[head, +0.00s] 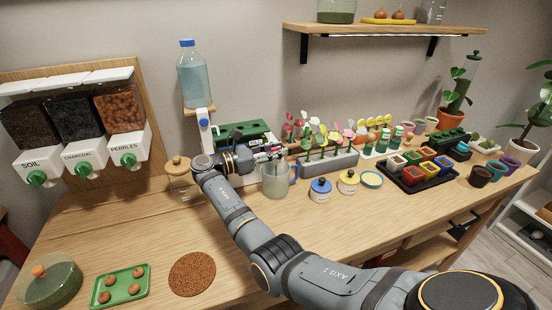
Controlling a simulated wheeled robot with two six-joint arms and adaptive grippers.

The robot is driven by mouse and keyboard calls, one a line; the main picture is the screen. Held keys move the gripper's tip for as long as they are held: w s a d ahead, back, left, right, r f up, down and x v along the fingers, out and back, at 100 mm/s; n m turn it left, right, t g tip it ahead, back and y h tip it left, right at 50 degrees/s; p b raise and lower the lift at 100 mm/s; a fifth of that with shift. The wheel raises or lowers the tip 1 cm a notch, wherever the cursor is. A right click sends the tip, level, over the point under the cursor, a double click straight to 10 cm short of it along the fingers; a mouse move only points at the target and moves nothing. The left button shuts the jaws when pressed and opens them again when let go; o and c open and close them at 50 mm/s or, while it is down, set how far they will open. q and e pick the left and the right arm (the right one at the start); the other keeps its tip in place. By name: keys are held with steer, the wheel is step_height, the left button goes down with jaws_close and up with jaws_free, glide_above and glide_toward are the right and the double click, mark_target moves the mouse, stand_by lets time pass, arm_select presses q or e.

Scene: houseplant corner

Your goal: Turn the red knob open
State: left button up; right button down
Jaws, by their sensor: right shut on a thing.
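My right arm reaches in from the lower right, and its right gripper (270,154) points to the right above a clear mug with a blue handle (275,181). The gripper is shut on the red knob (277,155), of which only a small bit of red shows between and beside the fingertips. How far the knob is turned cannot be told. A water bottle with a blue cap (193,80) stands upside up on a wood-topped white stand (205,125) behind the wrist. My left gripper is not in view.
Soil, charcoal and pebble dispensers (85,158) with green knobs hang at the left. A green box (243,133) and a grey planter (328,163) stand behind. Lidded jars (320,190) sit right of the mug. A green tray (120,287) and a brown mat (192,274) lie in front.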

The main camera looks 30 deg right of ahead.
mark_target(276, 148)
steer(key=shift+f+m+g+b, duration=0.15)
steer(key=shift+m+g+b, duration=0.45)
steer(key=shift+g+b, duration=0.25)
steer(key=c, duration=1)
jaws_free()
steer(key=shift+r, duration=0.25)
step_height(276, 148, up, 10)
steer(key=shift+f, duration=0.15)
